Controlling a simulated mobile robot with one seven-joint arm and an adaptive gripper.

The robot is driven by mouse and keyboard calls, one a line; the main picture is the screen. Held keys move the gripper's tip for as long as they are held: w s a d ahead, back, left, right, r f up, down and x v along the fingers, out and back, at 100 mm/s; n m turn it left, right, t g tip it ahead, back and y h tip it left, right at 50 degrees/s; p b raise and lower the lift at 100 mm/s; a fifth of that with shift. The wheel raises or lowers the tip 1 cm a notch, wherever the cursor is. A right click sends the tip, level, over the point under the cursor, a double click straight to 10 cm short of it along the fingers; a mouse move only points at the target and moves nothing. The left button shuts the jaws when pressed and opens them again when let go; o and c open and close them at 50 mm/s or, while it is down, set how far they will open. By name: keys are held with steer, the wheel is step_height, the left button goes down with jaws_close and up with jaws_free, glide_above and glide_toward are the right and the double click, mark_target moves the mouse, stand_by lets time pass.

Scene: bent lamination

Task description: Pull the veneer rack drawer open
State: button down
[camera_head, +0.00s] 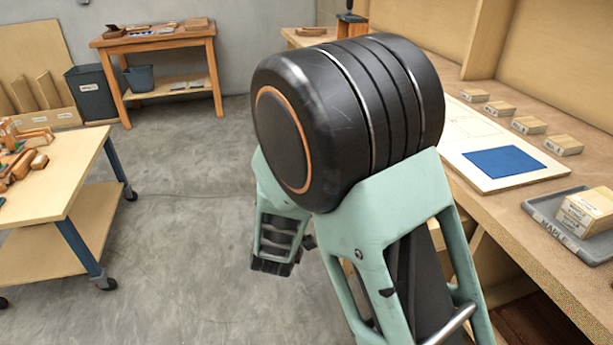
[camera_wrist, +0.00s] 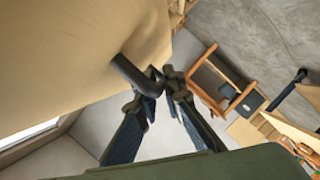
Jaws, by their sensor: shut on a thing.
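In the wrist view, a broad tan wooden panel (camera_wrist: 75,45), which looks like the drawer front, fills the upper left. A dark bar handle (camera_wrist: 133,74) stands out from its lower right part. My gripper (camera_wrist: 161,88) has its two dark fingers closed at the handle's end and is shut on it. The near part of the wrist covers the bottom of that view. In the head view my arm's large black and green joint blocks the middle, and neither the gripper nor the drawer handle can be made out. How far the drawer stands out cannot be told.
A workbench (camera_head: 545,245) runs along the right, with labelled wooden blocks (camera_head: 529,125), a blue sheet (camera_head: 503,161) and a grey tray (camera_head: 566,232). A wheeled cart (camera_head: 75,165) stands at left. An orange wooden table (camera_head: 160,40) and dark bin (camera_head: 92,93) stand behind open concrete floor (camera_head: 180,200).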

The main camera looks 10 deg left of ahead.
steer(key=shift+s+a+r, duration=0.1)
steer(key=shift+a, duration=0.3)
steer(key=c, duration=2.3)
jaws_free()
steer(key=v, duration=1.2)
